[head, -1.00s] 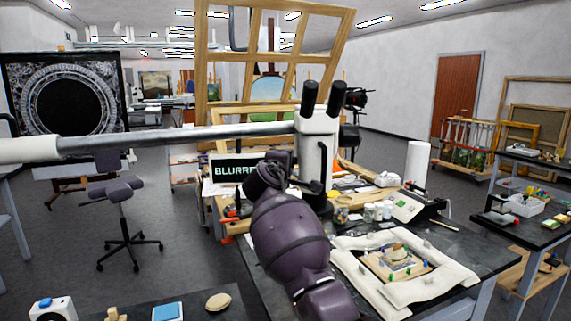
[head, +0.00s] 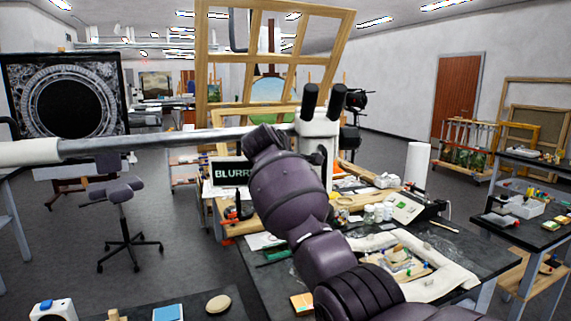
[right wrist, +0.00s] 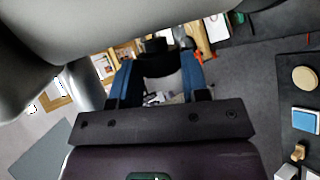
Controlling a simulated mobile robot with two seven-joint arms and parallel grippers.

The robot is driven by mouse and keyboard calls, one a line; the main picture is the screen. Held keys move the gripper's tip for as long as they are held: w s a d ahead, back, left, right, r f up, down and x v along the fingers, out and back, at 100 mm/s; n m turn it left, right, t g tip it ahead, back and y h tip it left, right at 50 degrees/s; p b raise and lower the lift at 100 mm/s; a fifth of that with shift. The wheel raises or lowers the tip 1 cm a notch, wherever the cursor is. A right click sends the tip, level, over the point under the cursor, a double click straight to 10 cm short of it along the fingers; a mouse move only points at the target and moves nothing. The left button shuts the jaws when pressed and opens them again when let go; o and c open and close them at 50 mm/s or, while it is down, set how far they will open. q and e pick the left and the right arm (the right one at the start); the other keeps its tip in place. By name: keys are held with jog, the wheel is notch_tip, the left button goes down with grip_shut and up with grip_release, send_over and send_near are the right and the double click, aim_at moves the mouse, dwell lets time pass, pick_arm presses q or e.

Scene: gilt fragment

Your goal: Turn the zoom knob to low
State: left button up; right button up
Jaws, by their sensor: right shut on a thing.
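The microscope (head: 318,128) is white with two black eyepieces and hangs on a long grey boom (head: 180,141) over the bench. My right arm comes up in front of it in the head view and hides its left side and my fingers. In the right wrist view my right gripper (right wrist: 159,66) has its two blue fingers on either side of a dark round knob (right wrist: 158,62) by the grey microscope body, and is shut on it. The knob's marking cannot be read. My left gripper is in neither view.
A dark screen (head: 228,171) beside the microscope shows "BLURR", the rest hidden by my arm. A white padded ring (head: 455,278) with a small fragment (head: 398,258) lies on the black bench. Jars (head: 378,212) stand behind. Open floor lies left.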

jog(key=shift+g, duration=0.5)
jog(key=o, duration=0.9)
jog(key=shift+w, duration=0.1)
jog(key=b+v, duration=0.2)
jog(key=v, duration=0.9)
